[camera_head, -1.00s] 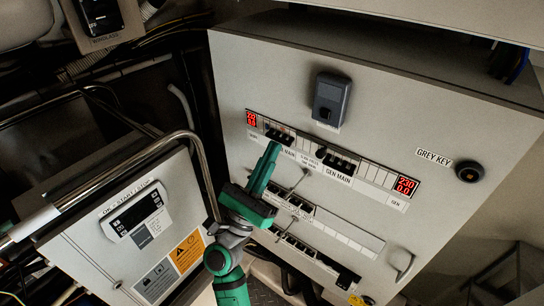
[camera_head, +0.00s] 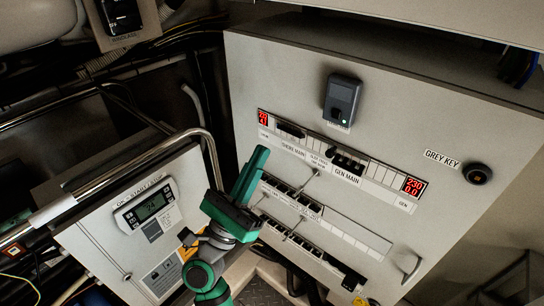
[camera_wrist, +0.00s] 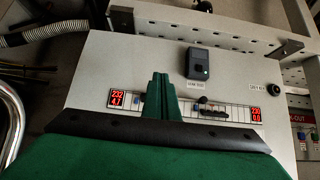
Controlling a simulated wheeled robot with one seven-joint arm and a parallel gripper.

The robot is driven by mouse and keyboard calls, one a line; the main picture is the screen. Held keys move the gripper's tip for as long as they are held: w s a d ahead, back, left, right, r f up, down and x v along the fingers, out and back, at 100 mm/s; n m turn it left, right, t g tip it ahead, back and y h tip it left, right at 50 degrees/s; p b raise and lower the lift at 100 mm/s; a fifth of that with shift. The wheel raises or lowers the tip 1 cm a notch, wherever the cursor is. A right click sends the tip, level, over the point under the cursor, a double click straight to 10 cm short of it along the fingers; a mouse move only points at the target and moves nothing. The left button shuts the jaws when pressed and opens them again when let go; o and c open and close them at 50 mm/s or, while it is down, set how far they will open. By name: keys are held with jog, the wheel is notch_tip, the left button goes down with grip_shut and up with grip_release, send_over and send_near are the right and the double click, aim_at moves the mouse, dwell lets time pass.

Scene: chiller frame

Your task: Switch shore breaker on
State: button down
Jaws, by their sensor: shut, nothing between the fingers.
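The shore main breaker (camera_head: 290,129) is a dark block in the top row of the grey panel (camera_head: 285,80), above the "SHORE MAIN" label. Its levers look swung up, though they are small. The red shore meter (camera_head: 264,118) is lit beside it; in the wrist view this meter (camera_wrist: 118,98) appears to read 232 and 4.7. My gripper (camera_head: 262,150) is shut and empty, its tips just below and left of the breaker, seemingly apart from it. In the wrist view my fingers (camera_wrist: 161,76) are together and hide part of the row.
The gen main breaker (camera_head: 348,161) sits right of the shore breaker, with the gen meter (camera_head: 413,186) at the row's end. A dark box (camera_head: 342,98) with a green light is above. A metal rail (camera_head: 120,175) and a lit controller (camera_head: 148,207) are left of my arm.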

jog(key=shift+s+a+r, duration=0.2)
jog(key=shift+s+a, duration=0.15)
jog(key=shift+s, duration=0.2)
jog(key=shift+s+a+r, duration=0.2)
jog(key=shift+s+a, duration=0.15)
jog(key=shift+s, duration=0.2)
jog(key=s+d+f+m+g+y, duration=0.3)
jog(key=s+f+m+y, duration=0.5)
jog(key=s+f+m, duration=0.6)
jog(key=s+d+f+m+g+y, duration=0.3)
jog(key=s+f+m+y, duration=0.4)
jog(key=s+f+m, duration=0.7)
notch_tip(320, 180, down, 9)
jog(key=s, duration=0.2)
jog(key=shift+s+r+m+y, duration=0.15)
jog(key=shift+s+m+y, duration=0.15)
jog(key=shift+m+y, duration=0.1)
